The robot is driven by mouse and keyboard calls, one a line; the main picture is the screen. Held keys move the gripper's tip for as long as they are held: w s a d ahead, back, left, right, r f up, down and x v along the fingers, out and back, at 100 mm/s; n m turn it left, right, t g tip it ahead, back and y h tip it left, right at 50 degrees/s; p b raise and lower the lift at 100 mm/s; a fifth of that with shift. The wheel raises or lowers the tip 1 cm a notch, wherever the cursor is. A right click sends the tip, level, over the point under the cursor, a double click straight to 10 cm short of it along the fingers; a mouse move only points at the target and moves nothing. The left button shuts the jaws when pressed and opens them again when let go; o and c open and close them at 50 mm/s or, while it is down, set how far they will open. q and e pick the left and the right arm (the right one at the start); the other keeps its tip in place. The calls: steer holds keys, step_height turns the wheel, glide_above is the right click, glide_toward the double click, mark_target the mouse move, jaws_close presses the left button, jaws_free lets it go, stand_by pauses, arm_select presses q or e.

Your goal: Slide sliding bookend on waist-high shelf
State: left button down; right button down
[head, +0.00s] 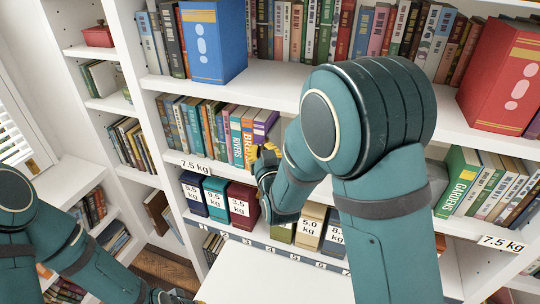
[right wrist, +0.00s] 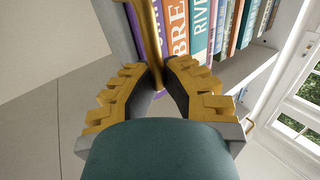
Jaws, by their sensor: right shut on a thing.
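The sliding bookend shows in the right wrist view as a brass-coloured upright bar (right wrist: 151,42) at the end of a row of books. My right gripper (right wrist: 158,82) has its yellow fingers closed around this bar. In the head view the right gripper (head: 266,151) is at the waist-high shelf (head: 222,169), at the right end of the book row (head: 213,130). My own arm hides most of the bookend there. My left arm shows at the lower left of the head view; its fingers are out of the picture.
Labelled weight boxes (head: 215,196) stand on the shelf below. A blue binder (head: 211,42) and a red binder (head: 503,80) stand on the shelf above. The green Gardens book (head: 458,180) stands farther right. My arm covers the shelf between.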

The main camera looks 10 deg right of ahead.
steer(key=c, duration=1)
jaws_free()
steer(key=shift+s, duration=0.1)
steer(key=s, duration=0.7)
steer(key=shift+s, duration=0.25)
